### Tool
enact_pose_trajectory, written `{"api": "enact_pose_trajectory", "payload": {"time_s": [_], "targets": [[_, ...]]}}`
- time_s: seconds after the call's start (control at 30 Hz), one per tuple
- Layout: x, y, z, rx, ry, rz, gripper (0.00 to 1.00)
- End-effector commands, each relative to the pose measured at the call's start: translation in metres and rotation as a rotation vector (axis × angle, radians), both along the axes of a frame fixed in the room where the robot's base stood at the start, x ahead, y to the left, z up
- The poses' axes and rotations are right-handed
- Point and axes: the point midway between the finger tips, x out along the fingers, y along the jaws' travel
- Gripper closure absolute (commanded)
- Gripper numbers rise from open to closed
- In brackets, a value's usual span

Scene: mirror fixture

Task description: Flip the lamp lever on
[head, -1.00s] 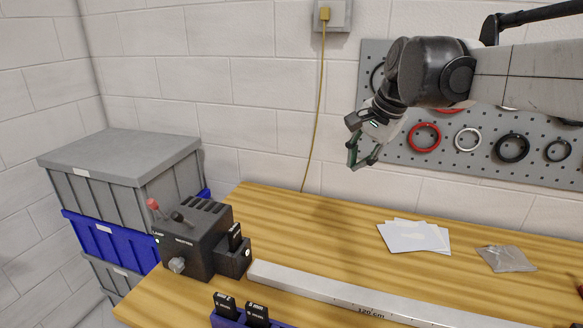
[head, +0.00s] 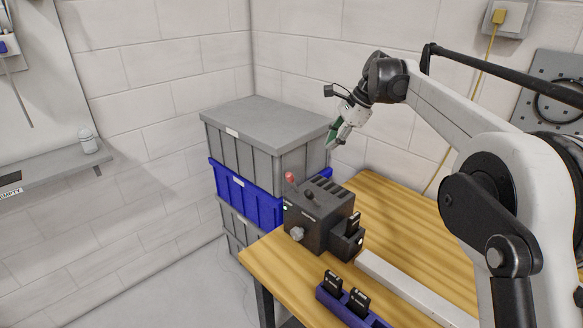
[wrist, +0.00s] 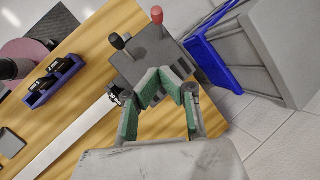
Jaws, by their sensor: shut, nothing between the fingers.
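The dark control box (head: 322,222) stands at the left end of the wooden bench. It has a red-knobbed lever (head: 289,177) and, to its right, a black-knobbed lever (head: 309,194). The lamp label showed earlier near the red lever; it is too small to read now. My gripper (head: 333,141) is shut and empty, above and behind the box, apart from both levers. In the wrist view its green-padded fingers (wrist: 162,80) lie in front of the box, with the black knob (wrist: 117,41) and red knob (wrist: 157,14) beyond them.
Stacked grey and blue crates (head: 265,135) stand close behind and left of the box. A purple holder (head: 330,300) with black blocks and a long pale bar (head: 415,290) lie on the bench. A wall shelf (head: 50,168) is at far left.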

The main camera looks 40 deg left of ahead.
Motion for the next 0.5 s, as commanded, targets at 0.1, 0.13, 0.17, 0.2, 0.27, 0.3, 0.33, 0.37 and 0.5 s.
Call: {"api": "enact_pose_trajectory", "payload": {"time_s": [0.1, 0.13, 0.17, 0.2, 0.27, 0.3, 0.33, 0.37, 0.5], "targets": [[-0.002, 0.008, -0.004, -0.002, 0.011, -0.001, 1.00], [-0.002, 0.009, -0.005, -0.001, 0.012, -0.001, 1.00], [-0.003, 0.010, -0.007, -0.001, 0.012, -0.002, 1.00], [-0.004, 0.011, -0.010, -0.002, 0.012, -0.002, 1.00], [-0.005, 0.014, -0.016, -0.002, 0.012, -0.001, 1.00], [-0.006, 0.016, -0.021, -0.002, 0.012, -0.001, 1.00], [-0.007, 0.018, -0.025, -0.002, 0.012, -0.001, 1.00], [-0.008, 0.020, -0.030, -0.002, 0.012, -0.001, 1.00], [-0.013, 0.031, -0.052, -0.002, 0.012, -0.001, 1.00]]}}
